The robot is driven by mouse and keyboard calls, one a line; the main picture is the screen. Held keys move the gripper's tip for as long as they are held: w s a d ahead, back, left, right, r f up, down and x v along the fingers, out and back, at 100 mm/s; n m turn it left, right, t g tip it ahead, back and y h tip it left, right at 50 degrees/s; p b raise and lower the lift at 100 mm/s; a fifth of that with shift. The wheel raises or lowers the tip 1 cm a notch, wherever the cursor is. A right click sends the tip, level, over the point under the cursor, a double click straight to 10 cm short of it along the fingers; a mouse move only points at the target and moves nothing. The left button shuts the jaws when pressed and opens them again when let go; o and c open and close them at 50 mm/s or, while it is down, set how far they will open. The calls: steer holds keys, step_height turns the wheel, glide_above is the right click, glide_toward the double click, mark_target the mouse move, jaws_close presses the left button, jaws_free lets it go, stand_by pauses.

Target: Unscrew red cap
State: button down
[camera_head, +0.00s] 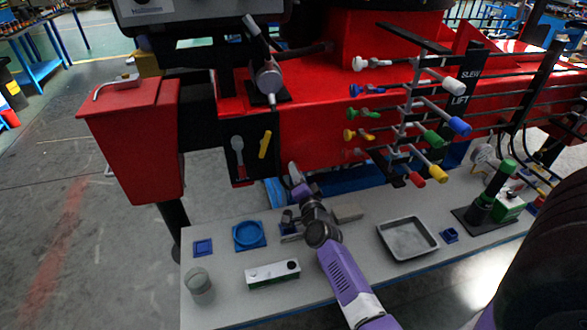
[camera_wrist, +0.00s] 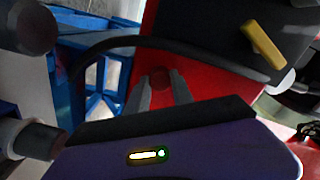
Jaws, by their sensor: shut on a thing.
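The red cap (camera_wrist: 159,77) shows in the wrist view as a small dark red round piece against the red crane body (camera_wrist: 195,82). My gripper (camera_wrist: 161,86) has its two grey fingers on either side of the cap, shut on it. In the head view my gripper (camera_head: 294,176) reaches over the bench to the lower red body, and the cap cannot be made out there.
The grey bench (camera_head: 340,268) holds a metal tray (camera_head: 408,240), a blue round holder (camera_head: 248,234), a glass cup (camera_head: 199,284) and a green-and-white box (camera_head: 272,273). A black hose (camera_wrist: 190,47) arches just beyond my fingers. Coloured levers (camera_head: 430,137) stand to the right.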

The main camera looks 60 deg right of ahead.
stand_by(0.3)
steer(key=n+p, duration=0.1)
steer(key=n, duration=0.4)
steer(key=shift+s, duration=0.1)
steer(key=n+p, duration=0.2)
steer(key=n, duration=0.3)
steer(key=shift+n+p, duration=0.3)
steer(key=n+p, duration=0.2)
steer(key=n, duration=0.3)
